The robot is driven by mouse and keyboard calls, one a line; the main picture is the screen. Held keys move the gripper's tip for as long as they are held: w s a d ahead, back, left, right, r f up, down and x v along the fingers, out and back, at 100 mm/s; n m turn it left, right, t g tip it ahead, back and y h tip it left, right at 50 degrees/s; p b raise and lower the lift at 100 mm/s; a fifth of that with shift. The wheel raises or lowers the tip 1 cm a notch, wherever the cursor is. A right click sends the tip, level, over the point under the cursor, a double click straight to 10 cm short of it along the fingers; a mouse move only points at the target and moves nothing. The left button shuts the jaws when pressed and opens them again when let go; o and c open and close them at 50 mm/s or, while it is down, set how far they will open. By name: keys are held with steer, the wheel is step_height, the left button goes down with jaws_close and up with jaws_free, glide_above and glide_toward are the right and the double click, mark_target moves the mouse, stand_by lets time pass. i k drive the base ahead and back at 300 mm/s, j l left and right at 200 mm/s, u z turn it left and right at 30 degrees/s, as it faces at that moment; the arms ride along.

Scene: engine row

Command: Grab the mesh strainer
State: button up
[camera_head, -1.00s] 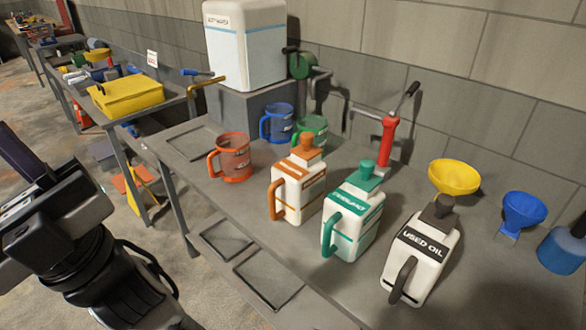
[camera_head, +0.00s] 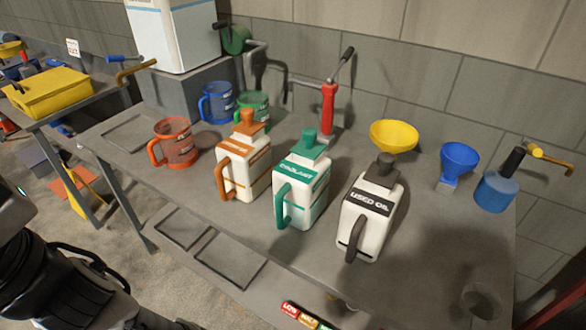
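A dark, see-through round shape (camera_head: 482,301) lies at the front right of the grey workbench, near the bottom edge of the head view. It may be the mesh strainer, but it is too dim to be sure. No other thing in view looks like a mesh strainer. Part of my black arm shows at the lower left, well away from that shape. My gripper's fingertips are not in view.
On the workbench (camera_head: 150,190) stand the used oil jug (camera_head: 370,215), coolant jug (camera_head: 302,190), orange-handled jug (camera_head: 244,165), several measuring jugs, a yellow funnel (camera_head: 394,135), blue funnel (camera_head: 459,160), blue pump can (camera_head: 497,190) and red pump (camera_head: 328,108). The front right is mostly clear.

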mark_target(479, 302)
steer(key=z, duration=1.3)
